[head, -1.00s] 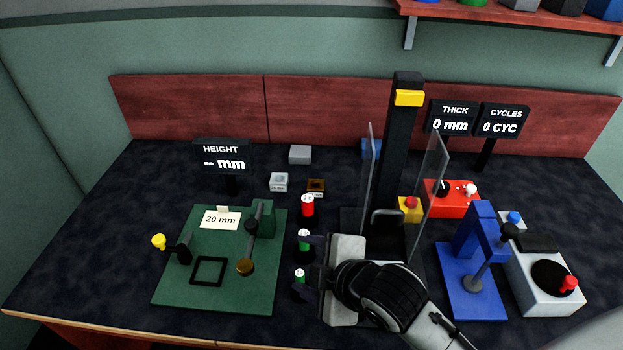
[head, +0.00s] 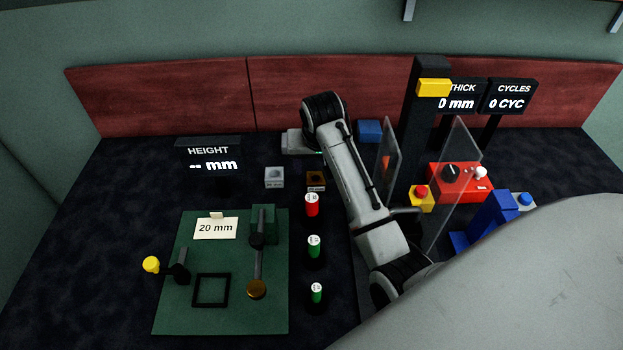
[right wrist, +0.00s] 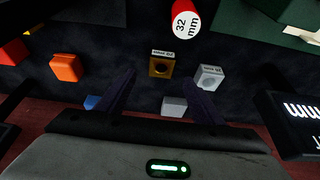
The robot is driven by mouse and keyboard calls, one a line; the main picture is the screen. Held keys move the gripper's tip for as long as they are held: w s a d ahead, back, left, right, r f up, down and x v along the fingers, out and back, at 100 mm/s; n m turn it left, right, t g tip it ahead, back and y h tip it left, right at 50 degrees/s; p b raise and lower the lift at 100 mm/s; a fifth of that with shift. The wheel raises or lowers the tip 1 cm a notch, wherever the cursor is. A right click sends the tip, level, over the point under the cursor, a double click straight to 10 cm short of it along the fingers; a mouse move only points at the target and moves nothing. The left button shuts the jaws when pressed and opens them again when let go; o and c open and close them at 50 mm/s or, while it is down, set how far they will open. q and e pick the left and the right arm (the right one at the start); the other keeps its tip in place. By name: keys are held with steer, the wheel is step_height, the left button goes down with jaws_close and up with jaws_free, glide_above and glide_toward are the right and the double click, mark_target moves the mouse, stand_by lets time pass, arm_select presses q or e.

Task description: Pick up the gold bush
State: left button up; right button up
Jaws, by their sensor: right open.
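The gold bush (head: 316,181) is a small brown-gold block with a dark hole, standing on the dark tabletop behind the red cylinder. In the right wrist view the gold bush (right wrist: 161,66) shows upright with a small label, in line with the gap between my fingertips. My right gripper (right wrist: 160,80) is open, with nothing between its fingers. In the head view its body is over the back of the table, behind the bush, and its fingers are hidden. I cannot tell how high the fingertips are. My left gripper is not in view.
A silver bush (head: 274,178) stands just left of the gold one. A red cylinder (head: 312,206) and two green ones stand in front. A grey block (right wrist: 174,105) and a blue block (head: 369,131) are behind. Clear panels (head: 390,168) and a black column (head: 425,130) stand right.

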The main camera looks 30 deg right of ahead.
mark_target(316, 177)
steer(key=shift+a+x, duration=0.2)
steer(key=shift+x, duration=3.35)
steer(key=shift+s, duration=0.1)
steer(key=c, duration=1.3)
